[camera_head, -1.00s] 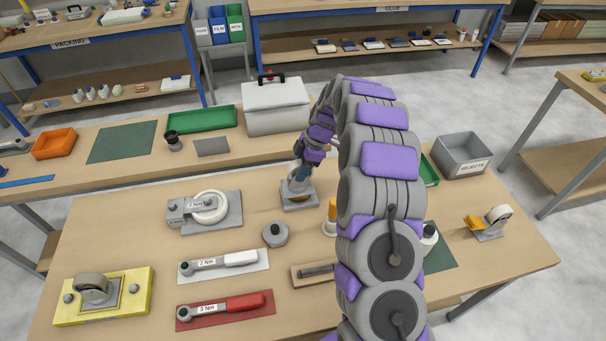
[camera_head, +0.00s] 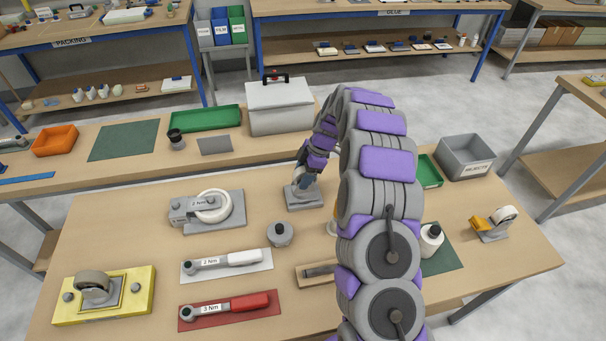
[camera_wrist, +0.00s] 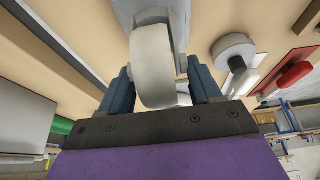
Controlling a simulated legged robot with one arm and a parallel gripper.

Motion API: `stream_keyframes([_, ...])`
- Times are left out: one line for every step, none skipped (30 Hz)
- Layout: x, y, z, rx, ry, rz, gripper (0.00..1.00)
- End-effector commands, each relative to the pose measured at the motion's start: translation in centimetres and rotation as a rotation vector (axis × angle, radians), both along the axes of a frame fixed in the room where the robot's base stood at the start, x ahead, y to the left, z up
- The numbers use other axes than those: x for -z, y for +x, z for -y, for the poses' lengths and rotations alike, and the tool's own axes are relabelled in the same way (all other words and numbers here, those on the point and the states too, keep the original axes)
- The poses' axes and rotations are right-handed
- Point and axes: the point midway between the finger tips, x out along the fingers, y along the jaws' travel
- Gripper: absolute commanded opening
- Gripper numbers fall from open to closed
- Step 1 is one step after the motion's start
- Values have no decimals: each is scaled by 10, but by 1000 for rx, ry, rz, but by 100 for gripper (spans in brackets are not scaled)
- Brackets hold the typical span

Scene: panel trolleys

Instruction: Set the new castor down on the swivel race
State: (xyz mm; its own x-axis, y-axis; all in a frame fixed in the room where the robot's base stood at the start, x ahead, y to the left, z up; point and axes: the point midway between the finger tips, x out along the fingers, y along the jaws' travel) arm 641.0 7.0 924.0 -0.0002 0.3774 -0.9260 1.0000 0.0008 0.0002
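My gripper (camera_head: 303,182) is low over a grey base plate (camera_head: 316,200) in the middle of the bench. In the wrist view my gripper (camera_wrist: 158,72) has its two blue fingers on either side of a castor with a pale grey wheel (camera_wrist: 153,62), and they look shut on it. The castor's grey fork (camera_wrist: 122,12) lies beyond the wheel. The swivel race is hidden behind the gripper and castor, so I cannot tell whether they touch.
A grey knobbed weight (camera_head: 280,235) stands just in front. A white-handled wrench (camera_head: 228,263) and a red-handled wrench (camera_head: 230,306) lie nearer. A wheel fixture (camera_head: 228,222) is left, a yellow fixture (camera_head: 135,305) front left. A grey rejects bin (camera_head: 466,157) stands right.

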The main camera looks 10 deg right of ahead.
Motion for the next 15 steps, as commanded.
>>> stream_keyframes([0,0,1,1,1,0,69])
stream_keyframes([0,0,2,1,2,1,71])
stream_keyframes([0,0,3,1,3,1,74])
stream_keyframes([0,1,4,1,3,1,74])
stream_keyframes([0,1,4,1,4,1,74])
stream_keyframes([0,1,4,1,4,1,74])
stream_keyframes([1,0,4,1,3,0,74])
stream_keyframes([1,0,3,1,3,0,74])
stream_keyframes([0,0,2,1,2,0,74])
stream_keyframes([0,0,1,1,1,0,74])
stream_keyframes([0,0,1,1,0,-1,74])
stream_keyframes([-1,0,0,1,0,-1,74])
stream_keyframes([-2,0,0,1,0,-1,74])
stream_keyframes([-3,0,-1,1,-1,-1,74])
stream_keyframes([-5,0,0,1,-2,0,74])
